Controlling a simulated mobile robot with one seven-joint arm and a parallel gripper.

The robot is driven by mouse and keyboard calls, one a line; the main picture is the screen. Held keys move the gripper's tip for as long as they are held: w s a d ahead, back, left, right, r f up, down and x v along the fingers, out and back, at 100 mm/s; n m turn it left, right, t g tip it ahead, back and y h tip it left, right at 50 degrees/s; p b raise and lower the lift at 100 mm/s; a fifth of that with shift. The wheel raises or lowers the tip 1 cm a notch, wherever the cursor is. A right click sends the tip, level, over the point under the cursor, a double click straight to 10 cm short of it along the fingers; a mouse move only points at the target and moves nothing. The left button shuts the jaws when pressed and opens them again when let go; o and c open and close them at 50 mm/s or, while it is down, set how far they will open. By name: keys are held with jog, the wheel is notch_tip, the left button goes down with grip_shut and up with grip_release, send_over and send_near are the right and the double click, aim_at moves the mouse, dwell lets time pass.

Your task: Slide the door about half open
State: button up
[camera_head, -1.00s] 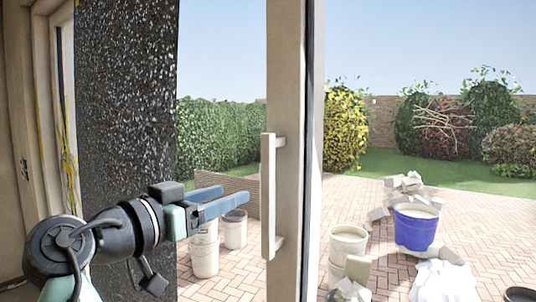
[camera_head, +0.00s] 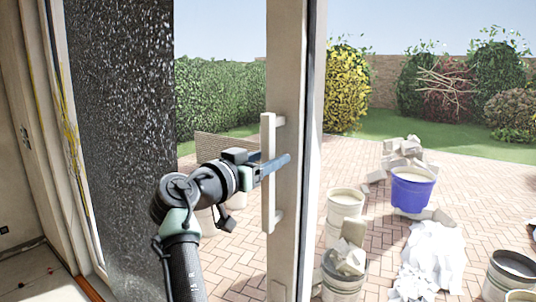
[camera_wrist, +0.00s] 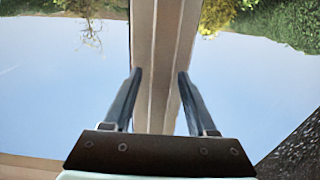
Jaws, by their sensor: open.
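The sliding door shows in the head view as a tall pale vertical stile (camera_head: 288,80). A light upright bar handle (camera_head: 268,205) stands off its left side on two short mounts. My gripper (camera_head: 283,160) is open at about the handle's mid-height. In the wrist view my gripper (camera_wrist: 160,75) has one finger on each side of a pale upright strip (camera_wrist: 158,45). I cannot tell whether the fingers touch the handle, and the far finger is mostly hidden in the head view.
A dark speckled panel (camera_head: 120,130) stands at the left, beside a pale frame. Outside on the brick paving (camera_head: 480,240) are a blue bucket (camera_head: 411,193), pale buckets (camera_head: 345,207) and rubble (camera_head: 402,152). A hedge (camera_head: 220,100) and lawn lie behind.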

jog(key=shift+c, duration=0.3)
grip_shut()
dwell(1.2)
